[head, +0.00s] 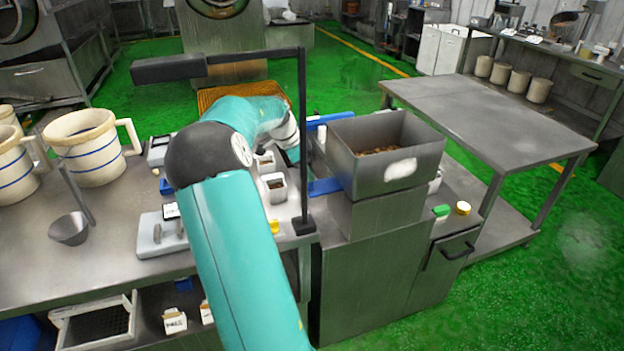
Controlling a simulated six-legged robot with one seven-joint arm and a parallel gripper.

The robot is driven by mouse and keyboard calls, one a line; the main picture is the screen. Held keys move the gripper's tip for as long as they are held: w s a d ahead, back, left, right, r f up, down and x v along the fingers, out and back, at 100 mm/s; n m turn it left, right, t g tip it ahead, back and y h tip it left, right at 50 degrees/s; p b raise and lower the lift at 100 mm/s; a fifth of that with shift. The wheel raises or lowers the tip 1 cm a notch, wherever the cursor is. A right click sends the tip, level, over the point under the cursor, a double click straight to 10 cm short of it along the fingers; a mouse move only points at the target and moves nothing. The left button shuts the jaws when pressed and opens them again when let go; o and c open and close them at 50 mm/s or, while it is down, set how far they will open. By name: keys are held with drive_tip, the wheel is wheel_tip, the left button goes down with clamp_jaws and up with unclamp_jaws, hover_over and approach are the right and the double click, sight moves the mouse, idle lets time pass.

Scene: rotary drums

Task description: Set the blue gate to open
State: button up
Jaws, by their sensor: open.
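Two blue parts show at the left of the metal hopper (425,168): an upper blue bar (329,119) beside its top and a lower blue plate (325,187) sticking out near its base. I cannot tell for sure which is the gate, nor whether it is open or closed. The hopper is an open steel box with brown material in it. My teal arm rises from the bottom, bends at a dark elbow and reaches toward the hopper's left side. Its wrist ends near the blue parts, behind a black post. My gripper's fingers are hidden, so contact cannot be told.
The thin black post (303,150) stands close to my wrist. Small white cups (274,187) with brown contents sit beside my arm. Large cream mugs (88,150) and a grey scoop (70,229) are on the left bench.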

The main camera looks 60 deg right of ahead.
drive_tip(key=x, duration=0.5)
drive_tip(key=shift+d, duration=0.1)
drive_tip(key=shift+c, duration=0.4)
